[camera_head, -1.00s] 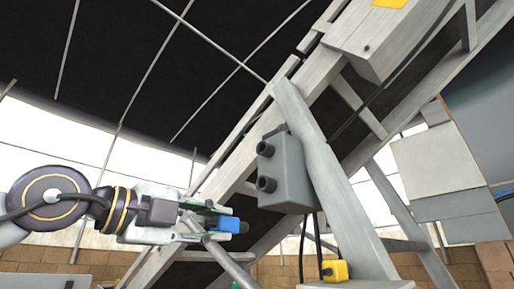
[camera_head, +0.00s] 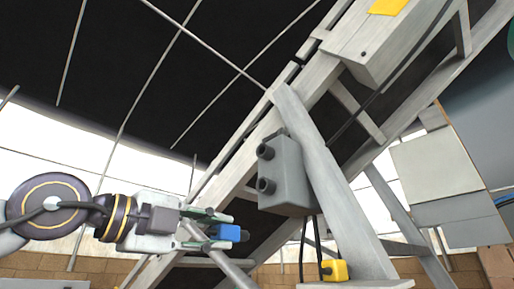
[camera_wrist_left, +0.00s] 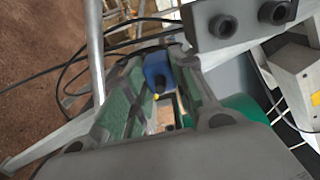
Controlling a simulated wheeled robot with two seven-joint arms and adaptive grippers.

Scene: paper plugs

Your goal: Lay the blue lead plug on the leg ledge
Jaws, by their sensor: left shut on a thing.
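My left gripper (camera_head: 213,230) is shut on the blue lead plug (camera_head: 228,233), whose blue end sticks out to the right of the fingertips. In the left wrist view the blue plug (camera_wrist_left: 158,71) sits between the green-padded fingers, with a dark cable near it. The plug is held in the air, left of and below the grey socket box (camera_head: 285,183). The slanted grey leg (camera_head: 330,190) stands to the right. A flat ledge (camera_head: 378,284) at its foot shows at the bottom edge, lower and right of the plug. My right gripper is out of view.
A yellow plug (camera_head: 334,270) with a dark cable is at the ledge's left part. A grey diagonal pole (camera_head: 222,262) passes close to my left gripper. A large slanted beam rises behind. The box's two sockets (camera_wrist_left: 222,25) face forward in the wrist view.

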